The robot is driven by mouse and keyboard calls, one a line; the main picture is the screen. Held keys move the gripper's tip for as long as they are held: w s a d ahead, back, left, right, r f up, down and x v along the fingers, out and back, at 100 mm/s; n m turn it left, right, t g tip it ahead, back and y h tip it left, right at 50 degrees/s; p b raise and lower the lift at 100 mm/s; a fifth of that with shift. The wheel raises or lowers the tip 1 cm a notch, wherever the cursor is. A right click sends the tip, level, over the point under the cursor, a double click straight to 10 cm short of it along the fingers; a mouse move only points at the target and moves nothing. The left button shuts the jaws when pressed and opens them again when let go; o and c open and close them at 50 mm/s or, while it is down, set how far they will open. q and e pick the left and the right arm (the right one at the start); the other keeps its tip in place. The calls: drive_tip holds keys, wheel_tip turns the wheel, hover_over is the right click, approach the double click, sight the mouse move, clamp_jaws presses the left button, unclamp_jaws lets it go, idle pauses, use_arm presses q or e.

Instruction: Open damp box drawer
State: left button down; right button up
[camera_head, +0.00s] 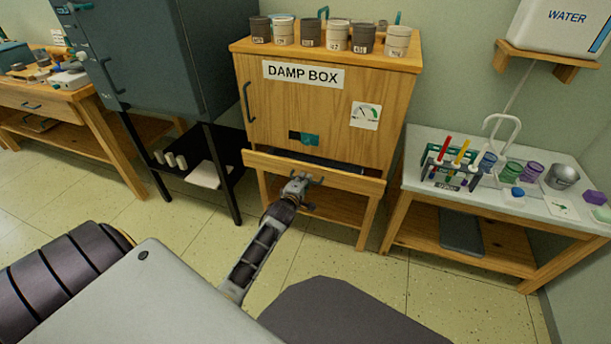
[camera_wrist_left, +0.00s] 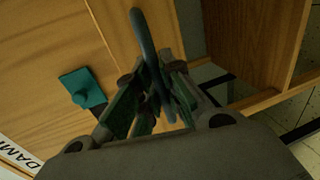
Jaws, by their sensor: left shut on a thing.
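The damp box (camera_head: 290,95) is a wooden cabinet with a "DAMP BOX" label, standing in the middle of the head view. Its low drawer (camera_head: 353,183) sticks out from the cabinet, with a dark gap showing behind the top of its front. My left gripper (camera_head: 298,190) is at the drawer front, shut on the drawer handle. In the left wrist view the dark curved handle (camera_wrist_left: 147,45) passes between the fingers of the left gripper (camera_wrist_left: 155,90). My right gripper is not in view.
Several clay pots (camera_head: 335,35) stand on the box top. A teal latch (camera_head: 308,139) sits above the drawer. A dark cabinet (camera_head: 150,55) is at left. A side table (camera_head: 425,150) with test tubes and cups is at right. Floor in front is partly clear.

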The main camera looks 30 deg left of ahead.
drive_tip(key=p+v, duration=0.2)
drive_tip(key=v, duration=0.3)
use_arm(q)
drive_tip(key=f+p+v, duration=0.1)
drive_tip(key=p+v, duration=0.3)
drive_tip(key=v, duration=0.4)
drive_tip(key=f+p+v, duration=0.2)
drive_tip(key=p+v, duration=0.3)
drive_tip(key=v, duration=0.4)
drive_tip(key=shift+s+f, duration=0.2)
drive_tip(key=shift+s, duration=0.5)
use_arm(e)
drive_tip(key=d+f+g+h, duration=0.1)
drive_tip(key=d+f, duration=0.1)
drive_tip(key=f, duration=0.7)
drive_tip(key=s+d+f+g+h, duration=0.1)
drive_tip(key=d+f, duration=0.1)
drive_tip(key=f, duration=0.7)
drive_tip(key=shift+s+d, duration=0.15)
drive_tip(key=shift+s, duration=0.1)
use_arm(q)
drive_tip(key=c, duration=1.5)
unclamp_jaws()
drive_tip(key=shift+d, duration=0.1)
drive_tip(key=shift+s, duration=0.1)
